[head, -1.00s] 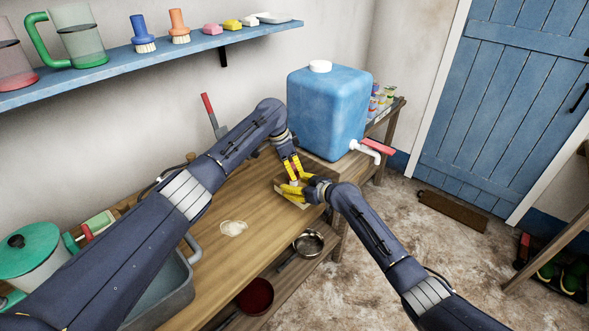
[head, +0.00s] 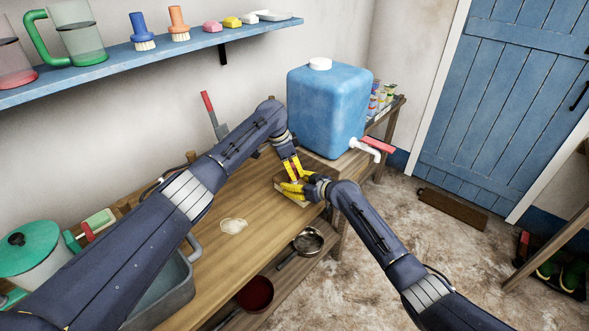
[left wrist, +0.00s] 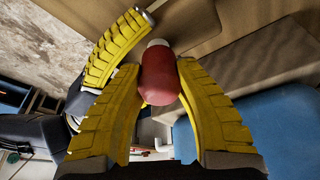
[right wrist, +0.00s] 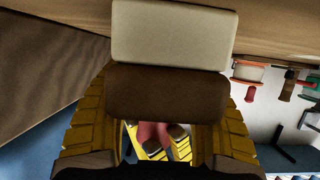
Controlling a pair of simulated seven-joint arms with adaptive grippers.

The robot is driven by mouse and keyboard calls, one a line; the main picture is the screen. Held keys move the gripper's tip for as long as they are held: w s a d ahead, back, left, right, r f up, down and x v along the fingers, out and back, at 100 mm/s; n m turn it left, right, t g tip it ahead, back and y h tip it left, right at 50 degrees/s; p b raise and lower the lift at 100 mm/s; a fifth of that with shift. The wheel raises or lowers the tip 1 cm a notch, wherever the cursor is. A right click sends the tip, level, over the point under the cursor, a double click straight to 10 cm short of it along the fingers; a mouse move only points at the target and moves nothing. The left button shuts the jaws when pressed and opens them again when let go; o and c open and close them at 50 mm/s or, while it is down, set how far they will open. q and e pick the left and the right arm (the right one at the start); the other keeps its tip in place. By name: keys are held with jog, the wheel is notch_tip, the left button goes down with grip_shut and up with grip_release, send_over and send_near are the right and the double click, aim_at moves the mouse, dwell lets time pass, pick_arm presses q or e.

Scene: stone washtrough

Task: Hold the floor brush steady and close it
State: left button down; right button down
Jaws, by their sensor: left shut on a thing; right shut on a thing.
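The floor brush, as I take it, is a brown block (right wrist: 168,93) with a cream block (right wrist: 173,35) along it in the right wrist view. In the head view only a small pale part shows below the grippers, over the wooden table. My right gripper (head: 291,188) is shut on the brown block, its yellow fingers on both sides. My left gripper (head: 295,176) comes from above and is shut on a red rounded piece (left wrist: 158,78) with a white end (left wrist: 158,43). Fingers hide where the red piece and the brush meet; I cannot tell whether they touch.
A blue water container (head: 328,108) with a tap stands just behind the grippers. A pale patch (head: 233,226) lies on the wooden table (head: 215,260). A grey basin (head: 178,285) is near left, pans are on the lower shelf, and a blue wall shelf (head: 150,57) is above.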

pick_arm(q)
jog(key=shift+w+r+m, duration=0.1)
jog(key=shift+m, duration=0.8)
jog(key=shift+m+g, duration=0.5)
jog(key=shift+m, duration=0.3)
jog(key=c, duration=1)
grip_release()
jog(key=shift+r, duration=2.2)
jog(key=shift+o, duration=0.2)
